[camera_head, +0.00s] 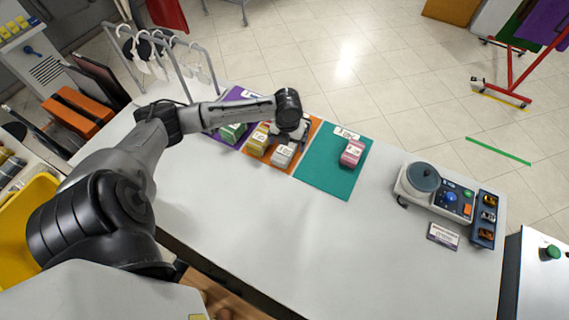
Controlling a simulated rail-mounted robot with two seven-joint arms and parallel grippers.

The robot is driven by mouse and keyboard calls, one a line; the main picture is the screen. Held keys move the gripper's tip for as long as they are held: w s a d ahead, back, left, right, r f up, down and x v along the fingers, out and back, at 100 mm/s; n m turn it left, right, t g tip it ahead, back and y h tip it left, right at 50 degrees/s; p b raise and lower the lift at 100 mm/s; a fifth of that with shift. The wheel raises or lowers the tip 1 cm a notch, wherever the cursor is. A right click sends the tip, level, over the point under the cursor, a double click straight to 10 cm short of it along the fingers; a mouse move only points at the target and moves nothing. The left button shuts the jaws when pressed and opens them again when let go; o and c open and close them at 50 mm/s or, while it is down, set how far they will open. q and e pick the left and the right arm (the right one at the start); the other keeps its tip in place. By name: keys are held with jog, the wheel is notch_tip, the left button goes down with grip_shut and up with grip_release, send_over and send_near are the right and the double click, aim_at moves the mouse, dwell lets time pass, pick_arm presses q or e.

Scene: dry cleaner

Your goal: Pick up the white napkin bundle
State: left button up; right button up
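The white napkin bundle (282,156) lies on the front part of an orange mat (304,146) on the white counter. A tag or label shows on its top. My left arm reaches in from the left, and its gripper (298,136) hangs over the orange mat, just behind and to the right of the white bundle in the picture. The wrist hides part of the gripper, and its fingers are too small to read. I cannot tell whether it touches the bundle. My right gripper is not in view.
A yellow bundle (259,140) lies close left of the white one. A green bundle (233,131) lies on a purple mat, a pink bundle (352,152) on a teal mat (325,176). A scale-like device (423,180) stands right, a hanger rack (206,62) back left. The counter's front is clear.

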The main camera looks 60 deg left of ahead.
pick_arm(q)
jog(key=w+a+m+b, duration=0.1)
jog(key=a+b, duration=0.1)
jog(key=a, duration=0.1)
send_over(284, 151)
jog(key=shift+m, duration=0.3)
notch_tip(284, 151, down, 7)
jog(key=shift+f+b, duration=0.15)
jog(key=shift+b, duration=0.3)
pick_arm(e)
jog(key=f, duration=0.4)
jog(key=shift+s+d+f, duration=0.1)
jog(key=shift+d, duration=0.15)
pick_arm(q)
jog(key=shift+w+f+b, duration=0.1)
jog(key=shift+f+b, duration=0.35)
jog(key=shift+f, duration=2.6)
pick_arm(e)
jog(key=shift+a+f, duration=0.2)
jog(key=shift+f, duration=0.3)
pick_arm(q)
jog(key=c, duration=0.6)
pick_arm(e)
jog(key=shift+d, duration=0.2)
pick_arm(q)
jog(key=c, duration=0.4)
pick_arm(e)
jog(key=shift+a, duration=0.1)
pick_arm(q)
jog(key=shift+r, duration=0.1)
